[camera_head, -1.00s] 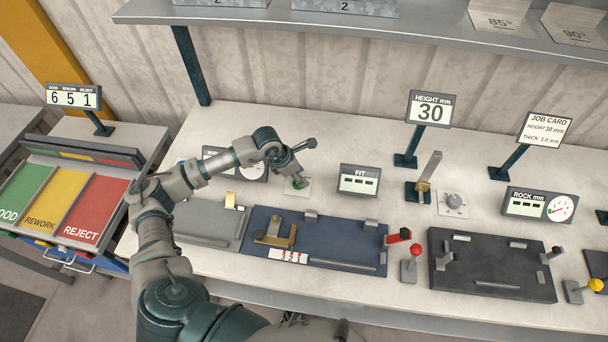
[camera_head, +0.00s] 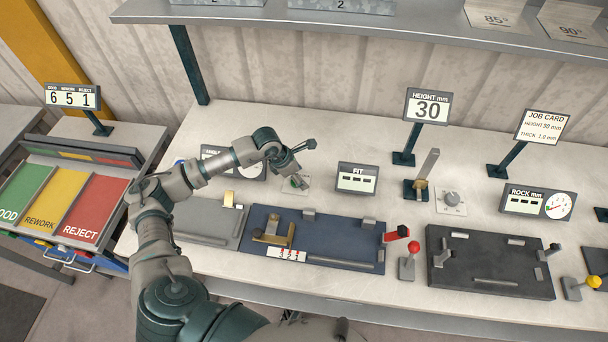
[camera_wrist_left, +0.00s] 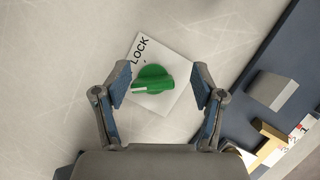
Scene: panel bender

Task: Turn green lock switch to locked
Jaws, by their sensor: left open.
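The green lock switch (camera_wrist_left: 153,79) is a round knob with a white pointer mark on a white plate (camera_wrist_left: 166,50) lettered LOCK. In the left wrist view the knob lies between the two open fingers of my left gripper (camera_wrist_left: 158,86), with a gap on each side. The white mark points to the left, away from the lettering. In the head view the left gripper (camera_head: 298,182) is over the switch plate and hides most of the knob. Whether the fingers are level with the knob cannot be told. My right gripper does not show.
A blue fixture plate (camera_head: 340,232) with a brass part (camera_head: 274,232) lies just in front of the switch. The FIT display (camera_head: 357,178) stands to the right, and a gauge display (camera_head: 220,160) is partly behind my arm. A red-knobbed lever (camera_head: 414,248) stands further right.

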